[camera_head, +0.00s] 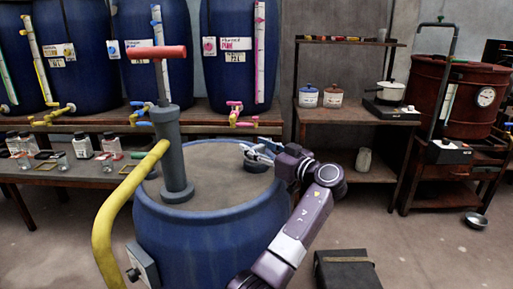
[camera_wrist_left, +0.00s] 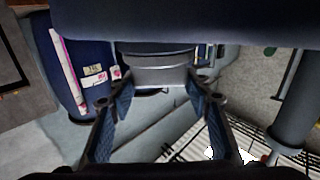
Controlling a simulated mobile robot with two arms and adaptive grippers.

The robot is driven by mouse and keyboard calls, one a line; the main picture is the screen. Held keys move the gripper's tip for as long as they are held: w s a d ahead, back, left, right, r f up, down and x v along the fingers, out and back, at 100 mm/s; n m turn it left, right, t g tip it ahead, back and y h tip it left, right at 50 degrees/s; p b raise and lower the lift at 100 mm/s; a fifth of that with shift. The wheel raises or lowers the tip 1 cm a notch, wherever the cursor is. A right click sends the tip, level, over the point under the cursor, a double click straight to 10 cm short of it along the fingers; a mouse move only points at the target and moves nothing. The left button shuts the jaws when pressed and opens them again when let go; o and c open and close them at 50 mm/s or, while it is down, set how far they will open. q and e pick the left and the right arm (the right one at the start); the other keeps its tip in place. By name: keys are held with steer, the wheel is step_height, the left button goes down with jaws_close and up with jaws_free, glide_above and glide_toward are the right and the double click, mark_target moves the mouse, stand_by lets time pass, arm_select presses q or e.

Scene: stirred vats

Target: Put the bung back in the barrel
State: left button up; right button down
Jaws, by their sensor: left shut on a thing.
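The blue barrel (camera_head: 215,245) stands in front of me with a grey-brown top (camera_head: 225,185). My left gripper (camera_head: 258,153) is over the far right part of that top, reaching in from the right side of the barrel. It is shut on the bung (camera_head: 256,166), a dark grey round plug. In the left wrist view the bung (camera_wrist_left: 158,72) shows as a grey disc between the finger ends. I cannot tell whether the bung touches the barrel top. No bung hole is visible. My right gripper is not in view.
A grey hand pump (camera_head: 169,140) with a red handle stands on the barrel top, left of my gripper. A yellow hose (camera_head: 112,215) runs down from it. Large blue vats (camera_head: 152,60) stand behind on a bench. A dark box (camera_head: 346,270) lies on the floor at right.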

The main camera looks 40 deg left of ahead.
arm_select(q)
steer(key=o, duration=1.1)
steer(key=shift+o, duration=0.2)
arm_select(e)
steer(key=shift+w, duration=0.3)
arm_select(q)
steer(key=shift+r, duration=0.2)
steer(key=s+d, duration=0.1)
steer(key=d, duration=1.1)
steer(key=shift+p, duration=0.35)
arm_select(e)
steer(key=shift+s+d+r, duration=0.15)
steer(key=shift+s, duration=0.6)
